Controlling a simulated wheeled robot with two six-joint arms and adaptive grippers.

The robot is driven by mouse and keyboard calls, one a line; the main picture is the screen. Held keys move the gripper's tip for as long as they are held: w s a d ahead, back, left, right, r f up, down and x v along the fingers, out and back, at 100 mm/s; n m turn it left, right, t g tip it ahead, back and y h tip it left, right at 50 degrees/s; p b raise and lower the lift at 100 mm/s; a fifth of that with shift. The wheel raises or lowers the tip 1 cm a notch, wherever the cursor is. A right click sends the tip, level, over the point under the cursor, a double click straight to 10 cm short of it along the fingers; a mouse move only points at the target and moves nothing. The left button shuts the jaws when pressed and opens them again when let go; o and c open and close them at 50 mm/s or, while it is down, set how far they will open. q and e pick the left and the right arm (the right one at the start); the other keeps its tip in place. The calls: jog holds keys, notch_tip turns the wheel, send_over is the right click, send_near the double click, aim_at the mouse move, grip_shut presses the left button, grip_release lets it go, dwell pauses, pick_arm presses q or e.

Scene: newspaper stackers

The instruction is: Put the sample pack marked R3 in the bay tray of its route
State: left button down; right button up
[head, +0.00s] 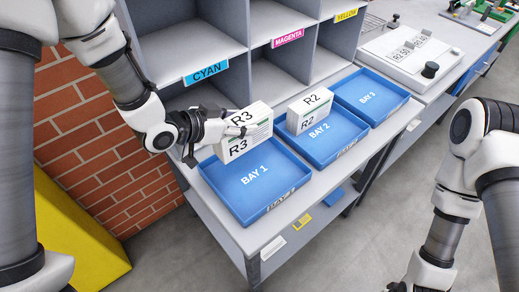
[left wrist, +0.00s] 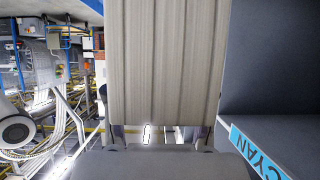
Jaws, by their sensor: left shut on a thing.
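The white sample pack marked R3 (head: 253,123) is held upright by my left gripper (head: 238,131), which is shut on it from the left. The pack is over the back left part of the blue BAY 1 tray (head: 263,215); I cannot tell whether its lower edge touches the tray. In the left wrist view the pack (left wrist: 165,60) fills the middle as a pale ridged surface. A pack marked R2 (head: 312,104) stands in the blue BAY 2 tray (head: 345,150). The blue BAY 3 tray (head: 372,97) is empty. My right gripper is out of view.
Grey shelves with CYAN (head: 205,73), MAGENTA (head: 287,38) and YELLOW (head: 346,15) labels rise behind the trays. A white board with small lettering (head: 410,52) lies on the bench at the back right. A brick wall (head: 110,150) is at the left. The front of BAY 1 is clear.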

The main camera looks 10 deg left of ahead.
aim_at(239, 144)
pick_arm(q)
jog(key=f, duration=0.1)
jog(key=s+a+f, duration=0.1)
jog(key=shift+f, duration=0.35)
jog(key=f, duration=0.3)
jog(key=w+d+f, duration=0.1)
jog(key=shift+f+p, duration=0.15)
jog(key=shift+p, duration=0.15)
jog(key=shift+f, duration=0.1)
jog(key=shift+s+a, duration=0.3)
jog(key=c, duration=0.6)
grip_release()
jog(key=shift+d+f, duration=0.1)
jog(key=shift+o, duration=1)
jog(key=shift+w, duration=0.1)
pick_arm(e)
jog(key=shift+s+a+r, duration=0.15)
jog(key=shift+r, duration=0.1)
